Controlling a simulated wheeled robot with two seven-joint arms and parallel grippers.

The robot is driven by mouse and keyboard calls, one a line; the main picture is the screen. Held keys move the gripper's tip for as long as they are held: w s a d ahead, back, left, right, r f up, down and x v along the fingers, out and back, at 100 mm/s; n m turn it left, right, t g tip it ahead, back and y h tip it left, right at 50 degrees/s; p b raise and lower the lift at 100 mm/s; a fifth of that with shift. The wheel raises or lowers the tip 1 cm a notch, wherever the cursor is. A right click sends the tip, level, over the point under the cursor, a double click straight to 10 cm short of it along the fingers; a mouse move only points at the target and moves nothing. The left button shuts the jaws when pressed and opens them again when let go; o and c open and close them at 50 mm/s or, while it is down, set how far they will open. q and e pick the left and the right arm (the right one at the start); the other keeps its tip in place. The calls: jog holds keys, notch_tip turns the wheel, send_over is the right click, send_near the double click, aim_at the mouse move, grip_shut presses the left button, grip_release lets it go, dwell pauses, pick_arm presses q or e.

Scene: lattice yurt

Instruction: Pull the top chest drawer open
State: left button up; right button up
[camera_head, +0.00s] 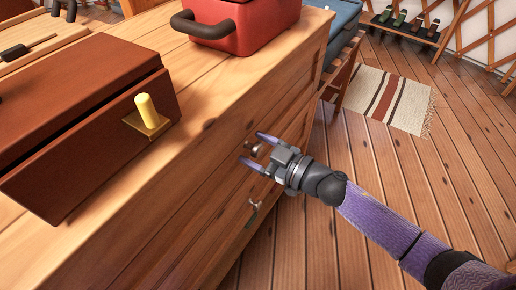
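The wooden chest (215,95) fills the left and middle of the head view, its front facing right. The top drawer knob (257,150) is a small metal knob on the upper front. A lower drawer handle (253,213) shows beneath it. My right gripper (256,149) reaches in from the lower right, its two purple fingers spread open on either side of the top knob. Whether the fingers touch the knob cannot be told. The top drawer looks flush with the chest front. My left gripper is not in view.
A dark red-brown box (75,130) with a brass fitting (147,117) and a red case (240,25) with a dark handle stand on the chest top. A striped rug (388,98) lies on the plank floor. A wooden chair-like piece (342,72) stands beyond the chest.

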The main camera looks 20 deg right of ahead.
jog(key=c, duration=0.9)
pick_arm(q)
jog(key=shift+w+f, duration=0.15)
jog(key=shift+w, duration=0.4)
pick_arm(e)
grip_shut()
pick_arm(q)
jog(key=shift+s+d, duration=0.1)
pick_arm(e)
jog(key=shift+s+d, duration=0.1)
jog(key=shift+s, duration=0.05)
